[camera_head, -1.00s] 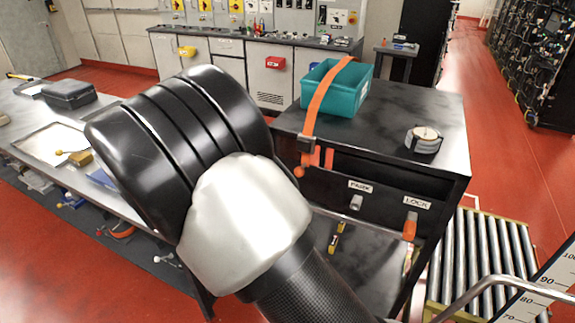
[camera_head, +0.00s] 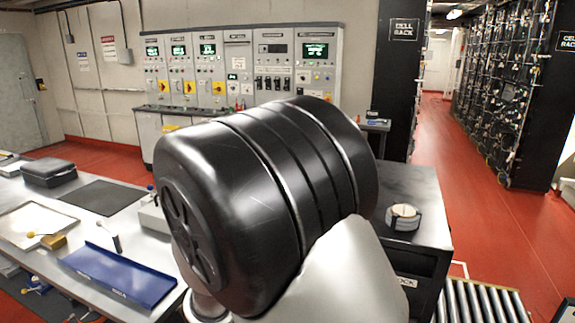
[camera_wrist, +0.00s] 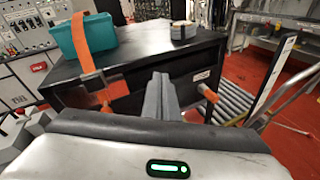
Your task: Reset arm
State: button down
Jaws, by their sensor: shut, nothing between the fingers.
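My gripper (camera_wrist: 160,97) shows in the wrist view with its grey fingers together and nothing between them. It points toward the front of a black cabinet (camera_wrist: 150,55) and looks apart from it, though the distance is hard to judge. In the head view my bulky black and silver arm fills the middle and hides the gripper and most of the cabinet (camera_head: 415,183).
In the wrist view a teal bin (camera_wrist: 80,37) with an orange strap (camera_wrist: 83,62) sits on the cabinet. A round white-topped object (camera_head: 403,215) stands there too. A workbench (camera_head: 128,232) with a blue tray (camera_head: 120,275) lies left; rollers (camera_head: 480,302) lie right.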

jog(key=s+d+r+m+g+y+p, duration=0.1)
jog(key=s+d+r+m+g+y, duration=0.1)
jog(key=s+d+m+g, duration=0.4)
jog(key=s+d+r+m+g+y+p, duration=0.1)
jog(key=s+d+r+m+g, duration=0.2)
jog(key=s+d+m, duration=0.55)
jog(key=s+a+r+m+t+y+p, duration=0.2)
jog(key=s+a+r+m+y, duration=0.2)
jog(key=m, duration=0.6)
notch_tip(320, 180, up, 4)
jog(key=s+y, duration=0.2)
jog(key=y, duration=0.1)
jog(key=shift+s+a+t+y, duration=0.2)
jog(key=shift+t+y, duration=0.1)
jog(key=shift+t, duration=0.1)
